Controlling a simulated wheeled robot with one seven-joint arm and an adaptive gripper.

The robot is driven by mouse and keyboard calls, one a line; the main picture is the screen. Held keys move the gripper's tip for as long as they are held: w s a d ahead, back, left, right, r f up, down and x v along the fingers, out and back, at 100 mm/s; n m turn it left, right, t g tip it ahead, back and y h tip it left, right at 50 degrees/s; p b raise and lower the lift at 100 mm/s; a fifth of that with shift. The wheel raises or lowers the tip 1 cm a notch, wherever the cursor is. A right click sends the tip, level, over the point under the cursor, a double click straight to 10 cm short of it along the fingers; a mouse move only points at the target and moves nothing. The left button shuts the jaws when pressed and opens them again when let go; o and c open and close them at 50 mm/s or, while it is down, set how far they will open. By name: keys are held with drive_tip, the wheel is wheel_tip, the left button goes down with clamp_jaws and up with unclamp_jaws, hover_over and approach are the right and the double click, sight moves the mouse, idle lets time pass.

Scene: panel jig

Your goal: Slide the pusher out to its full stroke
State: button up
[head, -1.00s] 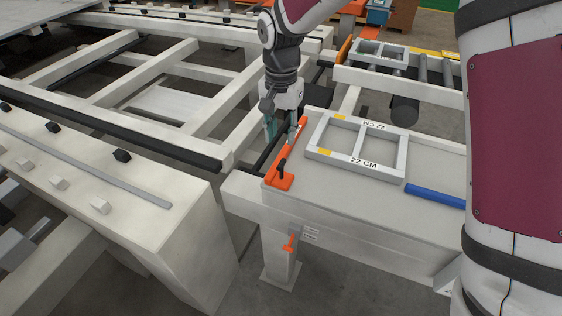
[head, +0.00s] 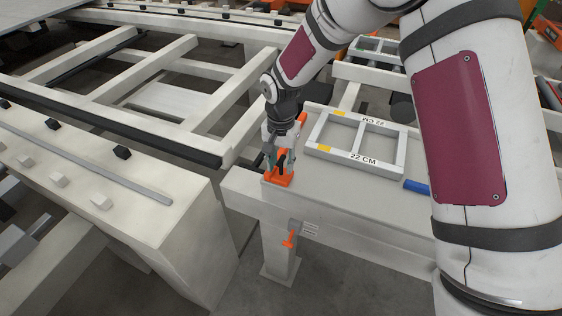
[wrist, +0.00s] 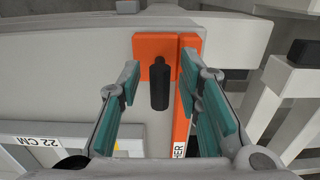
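The pusher is an orange bar with a wider orange plate (head: 279,180) at its near end, on the left edge of the pale bench. In the wrist view the plate (wrist: 143,46) carries an upright black handle (wrist: 159,84), and the bar's white label reads only partly, "HER". My gripper (wrist: 160,70) is open, with one teal-padded finger on each side of the handle. A gap shows between the handle and each finger. In the head view my gripper (head: 281,158) is over the plate and hides much of the bar; its orange far end shows behind.
A grey frame marked 22 CM (head: 363,158) lies on the bench (head: 340,190) right of the pusher. A blue bar (head: 417,187) is partly behind my arm. An orange lever (head: 289,239) sits below the bench's front edge. A pale machine with black blocks (head: 140,215) stands left across a gap.

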drive_tip(key=shift+c, duration=0.2)
clamp_jaws()
drive_tip(key=s+d+p, duration=0.2)
drive_tip(key=s+d, duration=0.1)
drive_tip(key=d, duration=0.5)
drive_tip(key=s+d+p, duration=0.2)
drive_tip(key=s+d, duration=0.1)
drive_tip(key=d, duration=0.6)
drive_tip(key=s+d+p, duration=0.2)
drive_tip(key=s+d, duration=0.1)
drive_tip(key=d, duration=0.6)
drive_tip(key=shift+s, duration=0.25)
drive_tip(key=shift+o, duration=0.2)
unclamp_jaws()
wheel_tip(320, 180, up, 12)
drive_tip(key=shift+r, duration=0.1)
